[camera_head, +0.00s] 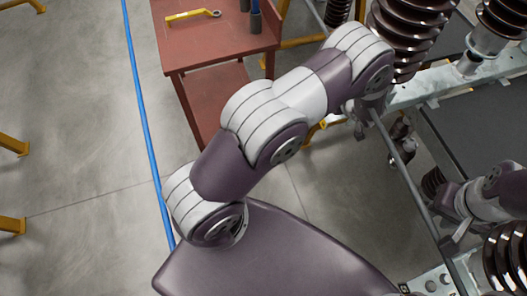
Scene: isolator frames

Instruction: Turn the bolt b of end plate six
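My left arm crosses the middle of the head view, and its gripper (359,128) is small and partly hidden behind its wrist, beside a long grey rod. I cannot tell whether it is open. My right gripper (444,228) is at the right side, close to the same rod, with its fingers apart and nothing visible between them. A metal end plate (430,284) with round bolts or holes shows at the bottom right, partly cut off. I cannot tell which plate is number six or which bolt is b. A yellow wrench (190,15) lies on the red table.
The red table (220,46) stands at the top, with dark blue-handled tools at its right edge. Brown ribbed insulators (405,30) and a metal frame (420,90) crowd the right.

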